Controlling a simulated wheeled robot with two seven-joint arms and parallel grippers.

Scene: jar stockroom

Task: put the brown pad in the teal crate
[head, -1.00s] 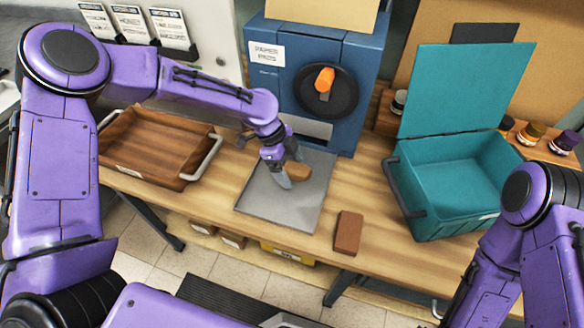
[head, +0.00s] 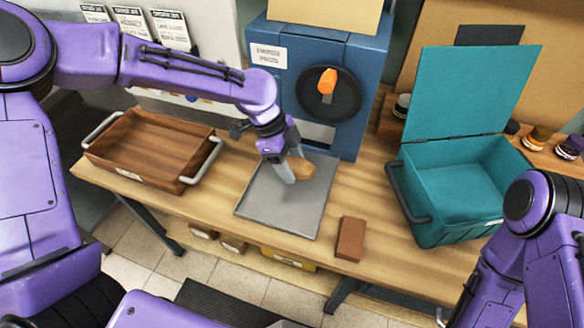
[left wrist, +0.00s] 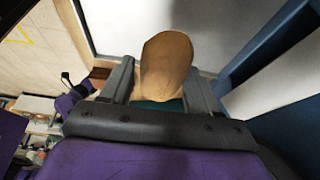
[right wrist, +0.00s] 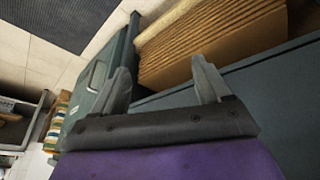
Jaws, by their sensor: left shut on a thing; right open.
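A rounded tan-brown pad (head: 301,169) is between the fingers of my left gripper (head: 290,165), low over the grey plate (head: 265,205) in front of the blue machine. I cannot tell whether it touches the plate. In the left wrist view the brown pad (left wrist: 167,65) shows between the two fingers, which are shut on it. The open teal crate (head: 420,218) stands at the right of the bench with its lid raised; its visible inside is empty. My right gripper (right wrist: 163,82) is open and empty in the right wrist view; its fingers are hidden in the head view.
A reddish-brown block (head: 350,239) lies on the bench between the plate and the crate. A wooden tray (head: 150,150) stands at the left. The blue machine (head: 350,60) rises behind the plate. Several jars (head: 537,135) stand behind the crate.

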